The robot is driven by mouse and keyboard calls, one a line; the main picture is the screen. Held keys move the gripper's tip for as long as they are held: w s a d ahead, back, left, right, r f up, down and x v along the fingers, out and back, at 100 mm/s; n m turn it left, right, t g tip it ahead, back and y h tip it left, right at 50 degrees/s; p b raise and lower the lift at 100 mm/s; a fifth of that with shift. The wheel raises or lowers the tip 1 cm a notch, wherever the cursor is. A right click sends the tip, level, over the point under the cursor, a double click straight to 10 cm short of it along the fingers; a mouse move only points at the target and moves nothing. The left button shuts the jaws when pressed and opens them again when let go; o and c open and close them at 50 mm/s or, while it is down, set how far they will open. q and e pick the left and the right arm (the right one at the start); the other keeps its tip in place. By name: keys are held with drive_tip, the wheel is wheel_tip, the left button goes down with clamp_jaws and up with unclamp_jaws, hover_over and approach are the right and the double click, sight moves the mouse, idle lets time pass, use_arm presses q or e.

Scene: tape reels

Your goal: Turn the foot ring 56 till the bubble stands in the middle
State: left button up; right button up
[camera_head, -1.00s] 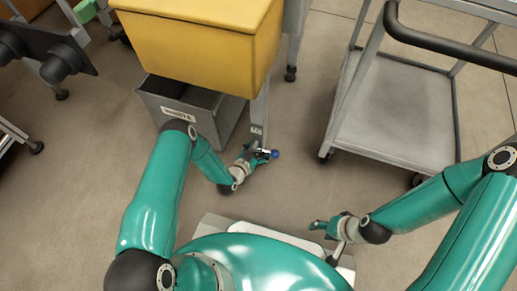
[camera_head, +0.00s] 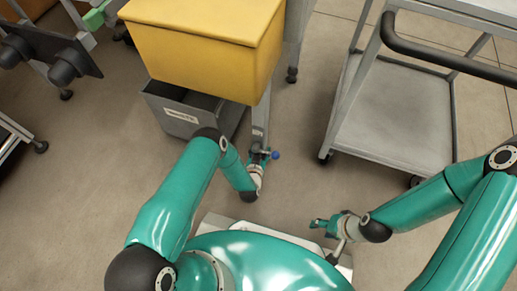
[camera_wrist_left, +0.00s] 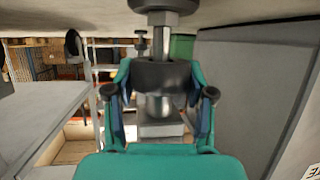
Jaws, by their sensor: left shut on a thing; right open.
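In the left wrist view, my left gripper (camera_wrist_left: 158,92) is shut on a dark foot ring (camera_wrist_left: 158,75), with a finger on each side. A bright metal stem runs through the ring to a dark round foot (camera_wrist_left: 160,5) at the top edge. In the head view, my left gripper (camera_head: 260,157) is at the low end of a grey leg (camera_head: 260,117) under the yellow tub. The ring is too small to make out there, and I cannot make out the bubble or the number 56. My right gripper (camera_head: 322,224) is open and empty, away from the leg.
The yellow tub (camera_head: 200,55) overhangs the leg. A grey labelled bin (camera_head: 180,118) stands close left of it and fills the right of the wrist view. A grey trolley (camera_head: 385,125) stands right; floor between is clear.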

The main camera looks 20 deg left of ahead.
use_arm(q)
drive_tip(key=shift+y, duration=0.3)
drive_tip(key=o, duration=1.2)
